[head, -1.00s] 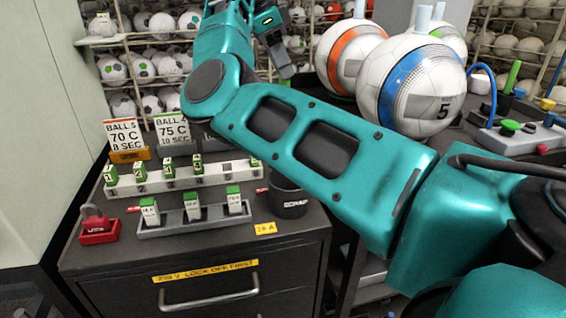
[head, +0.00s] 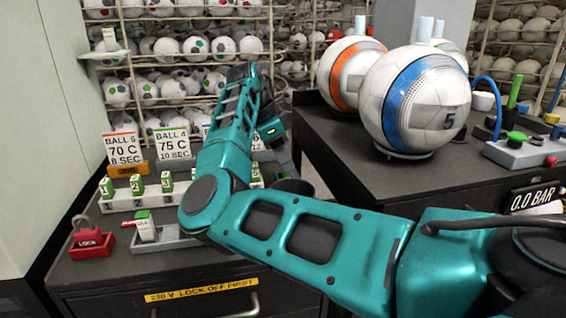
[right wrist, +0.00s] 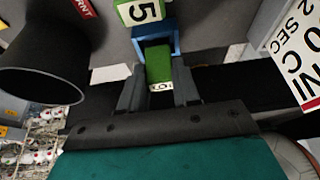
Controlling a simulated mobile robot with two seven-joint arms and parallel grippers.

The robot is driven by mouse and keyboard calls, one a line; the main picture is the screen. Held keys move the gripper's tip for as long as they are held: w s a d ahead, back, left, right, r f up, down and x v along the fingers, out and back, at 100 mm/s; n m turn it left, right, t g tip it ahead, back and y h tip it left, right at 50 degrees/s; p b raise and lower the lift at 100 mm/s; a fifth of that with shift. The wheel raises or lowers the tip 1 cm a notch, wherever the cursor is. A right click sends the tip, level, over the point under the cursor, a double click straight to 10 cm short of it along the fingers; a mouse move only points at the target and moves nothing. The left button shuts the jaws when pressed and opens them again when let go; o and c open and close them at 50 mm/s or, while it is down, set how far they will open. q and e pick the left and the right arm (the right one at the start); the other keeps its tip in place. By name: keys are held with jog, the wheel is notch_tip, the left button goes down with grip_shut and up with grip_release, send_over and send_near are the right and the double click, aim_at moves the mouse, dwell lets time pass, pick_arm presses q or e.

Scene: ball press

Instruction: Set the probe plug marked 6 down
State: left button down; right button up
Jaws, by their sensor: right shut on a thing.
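The probe plug marked 6 (right wrist: 160,72) is green with a white numbered end. It sits between the fingers of my right gripper (right wrist: 159,92), which is shut on it. A blue square frame (right wrist: 173,42) surrounds the far end of the plug; I cannot tell how deep the plug is in it. A green and white plug marked 5 (right wrist: 140,11) stands just beyond. My left gripper is not in view.
A dark cup (right wrist: 38,75) is close on the left in the wrist view, and a white card (right wrist: 298,48) on the right. In the head view a red lock (head: 91,240) stands at the cabinet's left and soccer balls (head: 412,103) on the right bench.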

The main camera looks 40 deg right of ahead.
jog(key=shift+f, duration=0.5)
jog(key=shift+f, duration=0.1)
jog(key=o, duration=1.1)
jog(key=shift+c, duration=0.2)
jog(key=p+v, duration=0.2)
jog(key=v, duration=1)
